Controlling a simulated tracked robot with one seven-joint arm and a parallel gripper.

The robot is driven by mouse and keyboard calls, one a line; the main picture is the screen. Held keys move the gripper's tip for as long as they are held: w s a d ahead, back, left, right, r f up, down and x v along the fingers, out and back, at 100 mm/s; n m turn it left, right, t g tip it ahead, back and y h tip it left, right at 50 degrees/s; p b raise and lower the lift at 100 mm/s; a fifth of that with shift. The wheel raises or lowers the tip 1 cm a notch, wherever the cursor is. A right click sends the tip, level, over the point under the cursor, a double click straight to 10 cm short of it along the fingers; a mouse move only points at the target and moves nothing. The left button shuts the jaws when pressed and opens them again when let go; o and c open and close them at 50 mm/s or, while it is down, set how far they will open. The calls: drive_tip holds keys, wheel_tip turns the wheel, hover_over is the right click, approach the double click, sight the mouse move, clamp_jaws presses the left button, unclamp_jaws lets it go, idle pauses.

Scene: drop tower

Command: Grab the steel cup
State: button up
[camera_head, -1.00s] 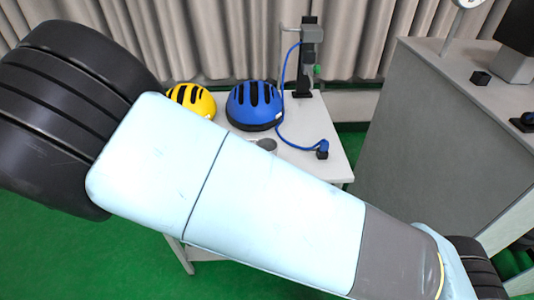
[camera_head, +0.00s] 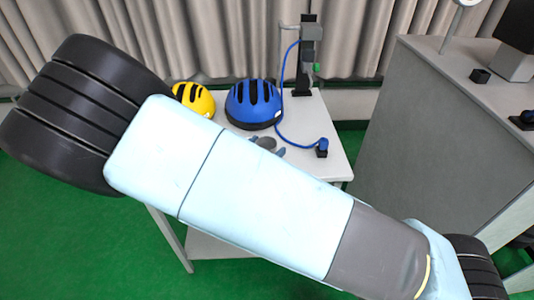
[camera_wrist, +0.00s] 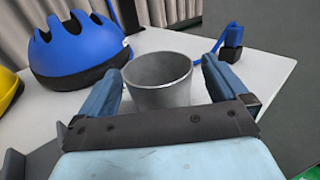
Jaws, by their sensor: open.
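The steel cup (camera_wrist: 158,88) stands upright on the white table, in the middle of the wrist view. My gripper (camera_wrist: 160,85) is open, with one blue-grey finger on each side of the cup. The cup's upper part stands between or just beyond the fingers; I cannot tell whether either finger touches it. My gripper's palm hides the lower front of the cup. In the head view only a small grey part of the cup (camera_head: 265,143) shows above my arm, with the fingertips around it.
A blue helmet (camera_head: 253,104) stands left of the cup, with a yellow helmet (camera_head: 194,98) beyond it. A stand (camera_head: 305,55) with a blue cable rises at the back. A blue-black plug block (camera_head: 322,148) lies to the right. A grey cabinet (camera_head: 440,130) stands farther right.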

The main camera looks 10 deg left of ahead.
sight(269, 144)
drive_tip(key=x, duration=0.2)
drive_tip(key=shift+w+d, duration=0.15)
drive_tip(key=shift+w, duration=0.15)
drive_tip(key=c, duration=1.1)
